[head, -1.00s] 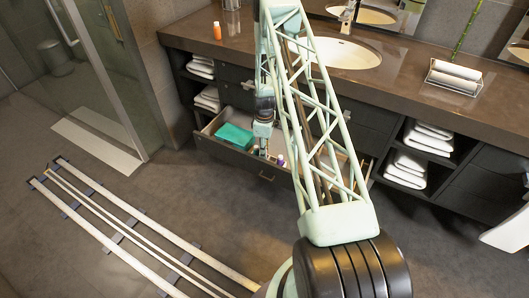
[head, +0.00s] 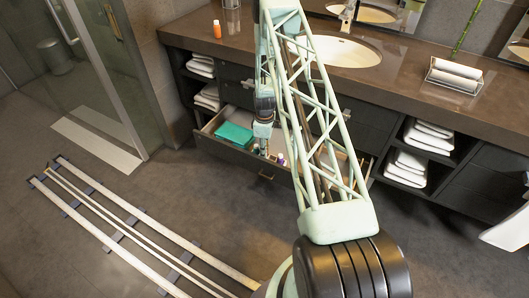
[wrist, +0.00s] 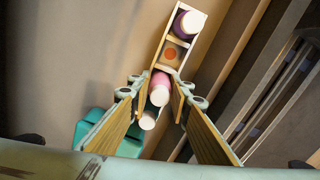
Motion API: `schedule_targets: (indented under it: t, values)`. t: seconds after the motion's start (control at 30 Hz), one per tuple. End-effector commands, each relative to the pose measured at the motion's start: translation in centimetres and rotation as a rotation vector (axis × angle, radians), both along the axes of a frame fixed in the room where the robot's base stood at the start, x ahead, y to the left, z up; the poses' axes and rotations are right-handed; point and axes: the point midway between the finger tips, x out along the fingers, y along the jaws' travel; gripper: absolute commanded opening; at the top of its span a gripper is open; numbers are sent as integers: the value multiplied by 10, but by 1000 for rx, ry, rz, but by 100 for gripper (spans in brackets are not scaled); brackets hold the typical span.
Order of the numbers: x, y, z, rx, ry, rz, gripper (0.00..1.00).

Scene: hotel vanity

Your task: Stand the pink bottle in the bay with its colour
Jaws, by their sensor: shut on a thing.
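The pink bottle (wrist: 160,80), with a pale cap, is between the fingertips of my gripper (wrist: 160,85) in the wrist view. My gripper is shut on it. A narrow pale rack (wrist: 201,42) with bays runs up from the bottle. Its far bay holds a purple bottle (wrist: 183,28) with a white cap. The bay beside that is empty and shows an orange spot (wrist: 170,54). The pink bottle is in line with the rack, just below the orange-marked bay; I cannot tell whether its base touches the rack floor. In the head view my gripper (head: 264,150) is low in the open drawer.
The open drawer (head: 226,152) holds a teal box (head: 234,138). Another white-capped item (wrist: 147,120) lies close to the pink bottle between my fingers. An orange bottle (head: 217,30) stands on the counter (head: 260,50).

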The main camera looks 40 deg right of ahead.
Motion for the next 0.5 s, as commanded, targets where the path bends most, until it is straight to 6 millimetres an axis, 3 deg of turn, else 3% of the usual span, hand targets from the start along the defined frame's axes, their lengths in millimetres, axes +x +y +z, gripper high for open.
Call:
schedule_targets:
  t: [0.2,0.23,0.4,0.5]
  values:
    - [0,0,-1,0,0,0,8]
    - [0,0,-1,0,0,0,19]
    - [0,0,-2,1,1,0,34]
    - [0,0,-2,1,1,0,34]
